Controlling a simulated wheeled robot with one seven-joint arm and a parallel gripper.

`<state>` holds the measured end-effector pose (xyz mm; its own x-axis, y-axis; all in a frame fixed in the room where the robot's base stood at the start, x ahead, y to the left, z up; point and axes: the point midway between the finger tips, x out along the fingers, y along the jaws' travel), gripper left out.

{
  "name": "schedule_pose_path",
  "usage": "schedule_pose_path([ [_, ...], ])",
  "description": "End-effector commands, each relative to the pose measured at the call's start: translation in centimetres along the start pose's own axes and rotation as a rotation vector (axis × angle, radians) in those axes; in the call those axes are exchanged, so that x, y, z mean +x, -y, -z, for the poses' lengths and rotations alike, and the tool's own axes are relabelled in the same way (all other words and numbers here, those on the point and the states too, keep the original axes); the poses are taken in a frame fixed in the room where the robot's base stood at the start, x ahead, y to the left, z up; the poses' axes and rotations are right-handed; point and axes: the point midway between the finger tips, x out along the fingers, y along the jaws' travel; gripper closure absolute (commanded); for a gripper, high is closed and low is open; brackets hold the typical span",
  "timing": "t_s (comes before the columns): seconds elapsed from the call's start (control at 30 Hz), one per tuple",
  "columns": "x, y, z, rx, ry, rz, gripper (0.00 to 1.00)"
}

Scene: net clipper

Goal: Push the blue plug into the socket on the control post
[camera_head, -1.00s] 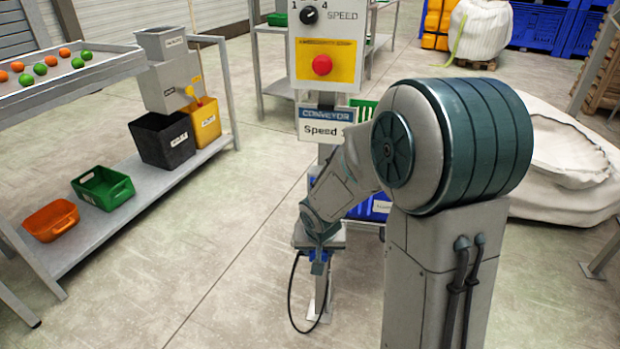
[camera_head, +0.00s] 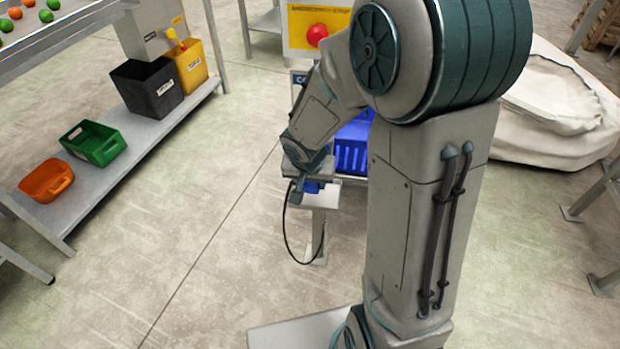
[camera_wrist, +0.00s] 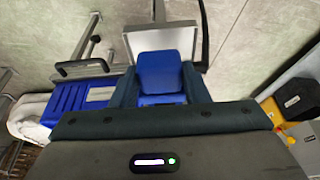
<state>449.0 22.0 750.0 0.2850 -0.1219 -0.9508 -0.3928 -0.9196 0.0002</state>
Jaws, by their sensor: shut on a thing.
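My gripper (camera_head: 306,191) is shut on the blue plug (camera_wrist: 162,75), which sits between its two dark fingers in the wrist view. A little blue of the plug (camera_head: 312,187) shows in the head view. A black cable (camera_head: 286,228) hangs in a loop below my gripper. The control post (camera_head: 315,25) carries a yellow plate with a red button. My gripper is beside the post's grey bracket (camera_head: 325,198). A grey box edge (camera_wrist: 131,45) lies just beyond the plug in the wrist view. The socket opening is hidden, and I cannot tell whether the plug is in it.
A blue crate (camera_head: 352,150) stands behind my arm. At left, a low shelf (camera_head: 150,142) holds an orange bin (camera_head: 46,181), a green bin (camera_head: 92,145), a black bin (camera_head: 147,88) and a yellow bin (camera_head: 192,67). A white sack (camera_head: 555,110) lies at right. Open floor lies between.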

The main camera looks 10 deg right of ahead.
Motion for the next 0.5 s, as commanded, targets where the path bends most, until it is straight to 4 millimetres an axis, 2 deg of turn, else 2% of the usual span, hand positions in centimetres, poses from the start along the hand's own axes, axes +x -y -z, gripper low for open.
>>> schedule_pose_path([
  [0.5, 1.1, 0.1, 4.0, -0.001, 0.001, 0.001, 0.82],
])
